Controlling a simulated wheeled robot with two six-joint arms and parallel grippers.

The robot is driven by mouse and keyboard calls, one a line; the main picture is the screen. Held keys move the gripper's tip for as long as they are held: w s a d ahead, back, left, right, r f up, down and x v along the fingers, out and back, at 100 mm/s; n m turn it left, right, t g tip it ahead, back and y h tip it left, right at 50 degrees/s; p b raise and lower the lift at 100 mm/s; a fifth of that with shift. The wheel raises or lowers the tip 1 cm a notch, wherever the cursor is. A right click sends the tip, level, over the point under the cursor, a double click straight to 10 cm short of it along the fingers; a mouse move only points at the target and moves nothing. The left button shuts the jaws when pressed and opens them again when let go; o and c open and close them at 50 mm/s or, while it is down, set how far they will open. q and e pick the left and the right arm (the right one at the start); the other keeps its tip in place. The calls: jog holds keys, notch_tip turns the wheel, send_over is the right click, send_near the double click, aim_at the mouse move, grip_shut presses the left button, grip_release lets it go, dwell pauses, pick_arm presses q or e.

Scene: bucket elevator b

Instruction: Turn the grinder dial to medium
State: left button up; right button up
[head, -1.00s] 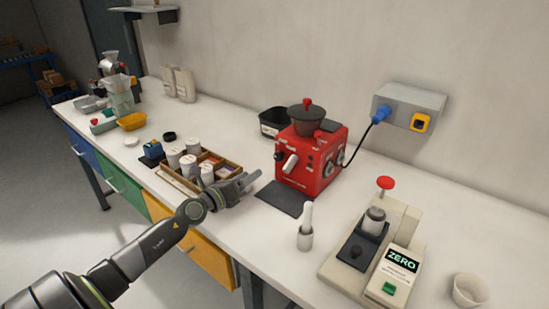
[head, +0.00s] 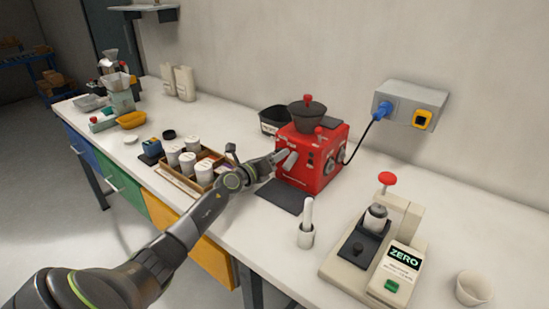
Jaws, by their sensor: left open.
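The red grinder (head: 318,165) with a dark hopper (head: 307,113) on top stands on the bench against the wall. Dial-like round parts (head: 335,164) show on its right face; I cannot read any setting. My left gripper (head: 278,158) is at the grinder's left front, by the light spout or lever there. It is open, its fingers pointing at the grinder; I cannot tell whether they touch it. The gripper partly covers the grinder's front left area. My right gripper is not in view.
A wooden tray (head: 172,180) with several white canisters lies left of my left arm. A dark mat (head: 284,196) lies before the grinder. A white brush holder (head: 306,236) and a beige ZERO device (head: 345,265) stand in front right. A blue-plugged cable runs to the wall box (head: 409,101).

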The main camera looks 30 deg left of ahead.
pick_arm(q)
jog(key=shift+c, duration=0.3)
jog(key=c, duration=0.9)
jog(key=shift+n, duration=0.4)
jog(key=n+p, duration=0.2)
jog(key=n, duration=0.3)
jog(key=n+p, duration=0.2)
jog(key=n, duration=0.4)
jog(key=shift+t+y+p, duration=0.3)
jog(key=shift+n, duration=0.3)
